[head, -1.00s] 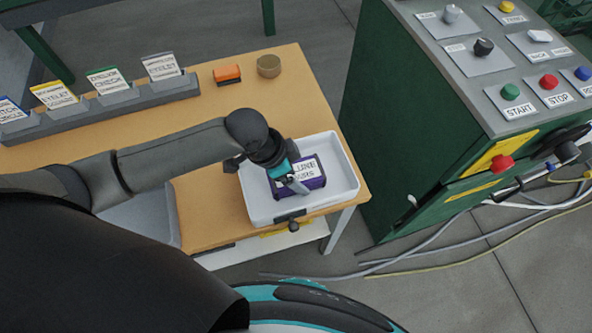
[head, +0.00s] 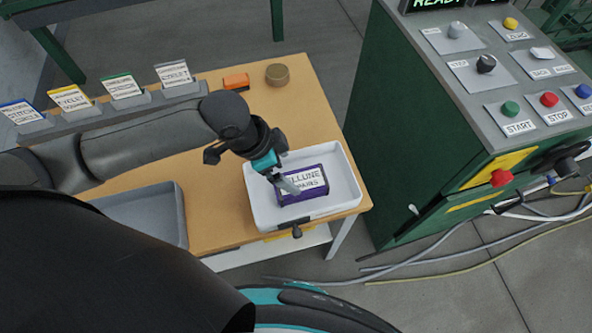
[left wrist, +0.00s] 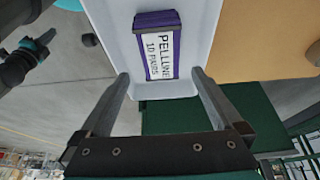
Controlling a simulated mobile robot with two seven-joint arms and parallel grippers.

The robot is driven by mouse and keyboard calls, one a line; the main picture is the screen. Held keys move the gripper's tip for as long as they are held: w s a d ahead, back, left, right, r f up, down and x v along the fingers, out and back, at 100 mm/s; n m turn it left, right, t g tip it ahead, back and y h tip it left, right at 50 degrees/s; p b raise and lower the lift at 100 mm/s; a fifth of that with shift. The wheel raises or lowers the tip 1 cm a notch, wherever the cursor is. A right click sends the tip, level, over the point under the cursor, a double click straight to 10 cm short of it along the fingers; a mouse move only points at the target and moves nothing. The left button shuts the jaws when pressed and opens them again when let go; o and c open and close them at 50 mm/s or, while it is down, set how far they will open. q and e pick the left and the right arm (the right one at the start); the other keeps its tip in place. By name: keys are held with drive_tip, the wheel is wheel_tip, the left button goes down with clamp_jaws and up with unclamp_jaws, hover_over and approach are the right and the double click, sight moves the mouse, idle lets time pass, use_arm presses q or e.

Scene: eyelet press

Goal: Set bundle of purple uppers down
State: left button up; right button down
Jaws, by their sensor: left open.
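The bundle of purple uppers (head: 304,184) lies in the white tray (head: 349,201) at the table's right end. Its white label shows in the head view, and in the left wrist view the bundle (left wrist: 157,47) shows a label reading "PELLUNE 10 PAIRS". My left gripper (head: 290,186) is just at the bundle's left side in the head view. In the left wrist view its fingers (left wrist: 160,80) are spread wide, with nothing between their tips; the bundle lies beyond them.
A grey tray (head: 183,218) stands left of the white one. An orange block (head: 236,81) and a tan round tin (head: 277,74) are at the table's back. A rack of label cards (head: 122,110) is at back left. A green press cabinet (head: 410,140) stands right.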

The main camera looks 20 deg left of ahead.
use_arm(q)
drive_tip(key=shift+p+v, duration=0.3)
drive_tip(key=shift+v, duration=1.5)
